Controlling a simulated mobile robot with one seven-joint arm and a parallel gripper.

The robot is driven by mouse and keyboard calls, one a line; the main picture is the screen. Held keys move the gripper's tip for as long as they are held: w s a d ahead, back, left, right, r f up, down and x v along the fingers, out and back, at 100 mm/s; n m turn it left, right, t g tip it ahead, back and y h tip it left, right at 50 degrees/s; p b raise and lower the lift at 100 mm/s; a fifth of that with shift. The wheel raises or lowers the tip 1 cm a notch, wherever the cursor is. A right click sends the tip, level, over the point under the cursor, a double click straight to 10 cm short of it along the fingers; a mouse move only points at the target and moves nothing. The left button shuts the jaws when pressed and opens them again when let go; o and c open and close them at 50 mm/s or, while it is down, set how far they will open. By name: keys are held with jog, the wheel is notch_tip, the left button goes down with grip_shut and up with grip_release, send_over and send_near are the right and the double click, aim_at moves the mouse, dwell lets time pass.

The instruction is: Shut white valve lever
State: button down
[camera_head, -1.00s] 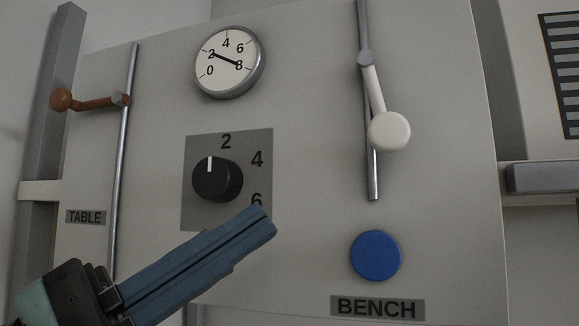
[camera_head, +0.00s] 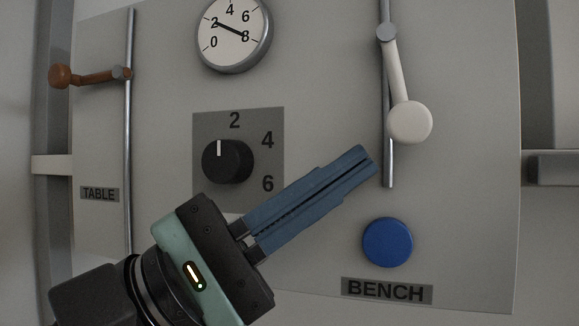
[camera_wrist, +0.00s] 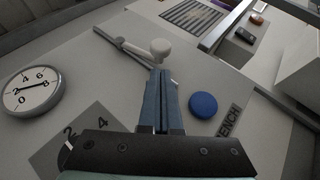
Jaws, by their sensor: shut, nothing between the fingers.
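The white valve lever (camera_head: 396,80) hangs from a pivot on a vertical metal pipe (camera_head: 387,160) at the panel's right. It points down and slightly right, nearly along the pipe, and ends in a round white knob. My gripper (camera_head: 366,160) is shut and empty, its blue fingers pointing up and right. In the head view its tips are just left of the pipe, below and left of the knob. In the wrist view the white knob (camera_wrist: 160,47) shows just beyond the fingertips (camera_wrist: 158,72). I cannot tell whether they touch; a gap seems to remain.
A blue button (camera_head: 387,242) sits below the lever above the BENCH label (camera_head: 387,291). A black dial (camera_head: 228,161) and a round gauge (camera_head: 233,34) are to the left. A brown lever (camera_head: 90,76) is on the left pipe. A grey bracket (camera_head: 553,167) is at the right.

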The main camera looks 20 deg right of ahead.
aim_at(397, 76)
jog(key=shift+p+x, duration=0.5)
jog(key=shift+x, duration=0.7)
jog(key=shift+f, duration=0.1)
jog(key=shift+s+d+n+t+h+b, duration=0.2)
jog(key=shift+d+n+t+h+b, duration=0.15)
jog(key=shift+b, duration=0.4)
